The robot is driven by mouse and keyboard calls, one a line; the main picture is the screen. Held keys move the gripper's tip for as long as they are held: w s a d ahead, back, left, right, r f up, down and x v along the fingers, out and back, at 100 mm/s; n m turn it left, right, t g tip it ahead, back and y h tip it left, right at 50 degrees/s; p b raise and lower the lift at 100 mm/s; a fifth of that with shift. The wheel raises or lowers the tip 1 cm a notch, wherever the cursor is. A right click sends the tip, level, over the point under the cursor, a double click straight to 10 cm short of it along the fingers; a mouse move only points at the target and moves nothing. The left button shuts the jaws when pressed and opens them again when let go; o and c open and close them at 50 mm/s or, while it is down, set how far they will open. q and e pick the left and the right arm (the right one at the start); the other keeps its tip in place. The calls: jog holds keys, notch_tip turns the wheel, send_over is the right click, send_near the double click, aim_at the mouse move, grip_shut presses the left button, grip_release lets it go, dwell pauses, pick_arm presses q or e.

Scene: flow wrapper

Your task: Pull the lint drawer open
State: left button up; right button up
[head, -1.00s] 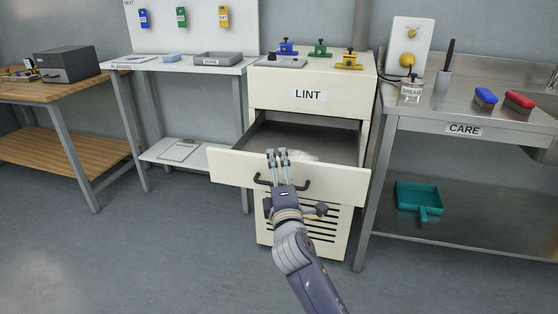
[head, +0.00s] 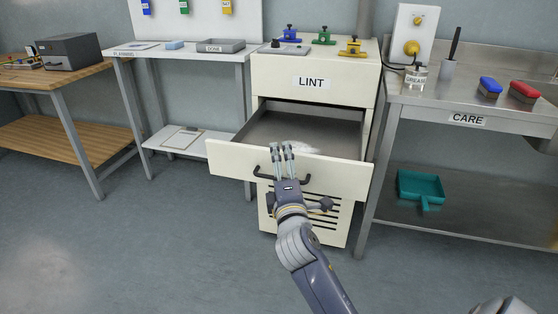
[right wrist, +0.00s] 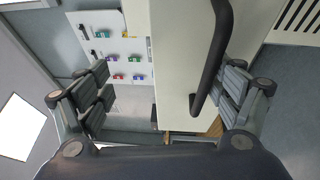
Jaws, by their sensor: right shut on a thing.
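The lint drawer (head: 235,160) stands pulled out of the cream cabinet below the LINT label (head: 311,82), with a pale patch of lint (head: 290,146) inside it. Its dark bar handle (head: 303,181) is on the drawer front. The right wrist view shows the handle (right wrist: 213,60) and the cream drawer front between my two fingers (right wrist: 165,90). My left gripper is not in view.
A steel bench labelled CARE (head: 467,120) stands close on the right, with a teal dustpan (head: 420,188) on its lower shelf. A white table (head: 185,57) stands left of the cabinet. The floor in front (head: 150,250) is clear.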

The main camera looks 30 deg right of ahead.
jog(key=shift+s+a+r, duration=0.25)
jog(key=shift+s+r, duration=0.35)
jog(key=shift+s, duration=0.3)
jog(key=c, duration=0.3)
jog(key=shift+v, duration=0.95)
jog(key=shift+c, duration=0.5)
jog(key=v, duration=0.3)
jog(key=shift+w+a+r, duration=0.1)
jog(key=shift+a+r, duration=0.05)
jog(key=shift+r, duration=0.05)
jog(key=c, duration=0.5)
jog(key=shift+s+a+f+b, duration=0.2)
jog(key=shift+s+a, duration=0.05)
jog(key=shift+s, duration=0.25)
jog(key=shift+s+a+f+b, duration=0.2)
jog(key=shift+s+a, duration=0.1)
jog(key=shift+s, duration=0.25)
jog(key=shift+s+a+f+b, duration=0.15)
jog(key=shift+s+a+f, duration=0.1)
jog(key=shift+s, duration=0.25)
